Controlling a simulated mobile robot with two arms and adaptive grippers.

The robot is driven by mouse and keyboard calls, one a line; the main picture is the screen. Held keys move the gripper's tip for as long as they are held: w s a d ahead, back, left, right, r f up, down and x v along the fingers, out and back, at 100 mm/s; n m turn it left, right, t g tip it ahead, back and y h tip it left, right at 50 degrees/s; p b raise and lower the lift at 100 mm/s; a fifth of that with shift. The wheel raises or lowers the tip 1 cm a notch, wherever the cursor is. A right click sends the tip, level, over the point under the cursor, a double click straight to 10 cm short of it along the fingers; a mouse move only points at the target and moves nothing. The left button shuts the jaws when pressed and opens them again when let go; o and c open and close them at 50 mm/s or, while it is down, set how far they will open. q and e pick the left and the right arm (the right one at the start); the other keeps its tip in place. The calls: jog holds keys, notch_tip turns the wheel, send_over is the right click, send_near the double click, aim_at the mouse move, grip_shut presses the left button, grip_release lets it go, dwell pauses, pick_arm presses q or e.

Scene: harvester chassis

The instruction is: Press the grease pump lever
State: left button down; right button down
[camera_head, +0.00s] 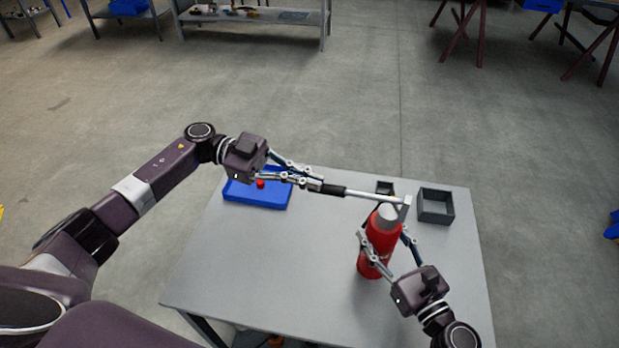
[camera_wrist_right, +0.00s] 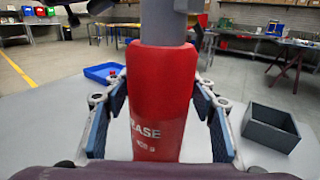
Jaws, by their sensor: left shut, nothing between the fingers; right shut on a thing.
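The red grease pump (camera_head: 376,255) stands upright on the table, with a grey head on top. Its lever (camera_head: 372,196), a silver rod with a black handle, sticks out leftwards from the head, close to level. My left gripper (camera_head: 318,187) is shut at the free end of the black handle, with its fingertips at or touching the handle. My right gripper (camera_head: 384,240) is shut on the red body from both sides. The right wrist view shows its fingers along the sides of the grease pump (camera_wrist_right: 162,85); the lever's handle is not clear there.
The grey table (camera_head: 300,260) carries a blue tray (camera_head: 262,202) with a small red item (camera_head: 260,184) at the back left. The table's front left is clear.

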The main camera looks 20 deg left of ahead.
pick_arm(q)
jog(key=shift+s+a+f, duration=0.1)
jog(key=shift+f, duration=0.45)
pick_arm(e)
jog(key=shift+s, duration=0.1)
pick_arm(q)
jog(key=shift+a+r, duration=0.1)
jog(key=shift+r, duration=0.2)
pick_arm(e)
jog(key=shift+d, duration=0.1)
pick_arm(q)
jog(key=a+r, duration=0.4)
jog(key=a, duration=0.6)
jog(key=shift+s+a+r, duration=0.25)
jog(key=shift+r, duration=0.15)
pick_arm(e)
jog(key=c, duration=0.8)
grip_release()
